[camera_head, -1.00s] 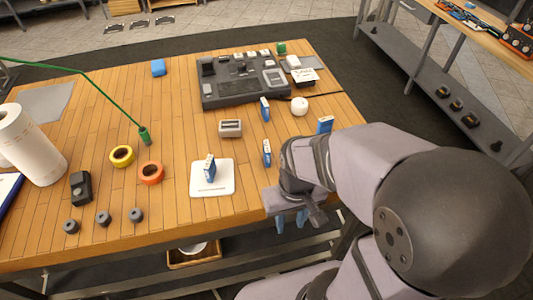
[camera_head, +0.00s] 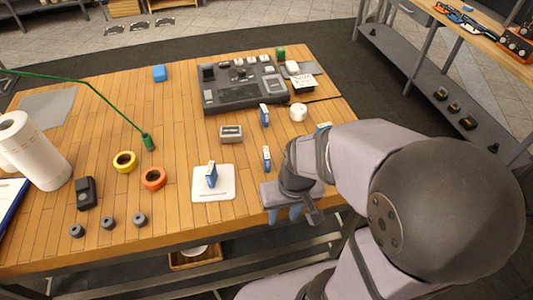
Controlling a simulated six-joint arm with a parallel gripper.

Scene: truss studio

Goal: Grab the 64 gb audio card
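Several small blue and white cards stand upright on the wooden table. One card (camera_head: 211,174) stands on a white square pad (camera_head: 213,195) near the front. Another card (camera_head: 266,158) stands right of the pad, close to my gripper. A third card (camera_head: 264,115) stands farther back by the grey tray, and one more card (camera_head: 323,127) is partly hidden behind my arm. The labels are too small to read, so I cannot tell which is the 64 gb audio card. My gripper (camera_head: 285,214) is at the table's front edge, its blue fingers pointing down, partly hidden; no card shows in it.
A dark grey organiser tray (camera_head: 235,102) lies at the back. A small grey box (camera_head: 231,134), yellow tape (camera_head: 124,162), orange tape (camera_head: 153,178), a white round item (camera_head: 298,112) and a paper roll (camera_head: 32,150) stand around. The table's front right edge lies under my arm.

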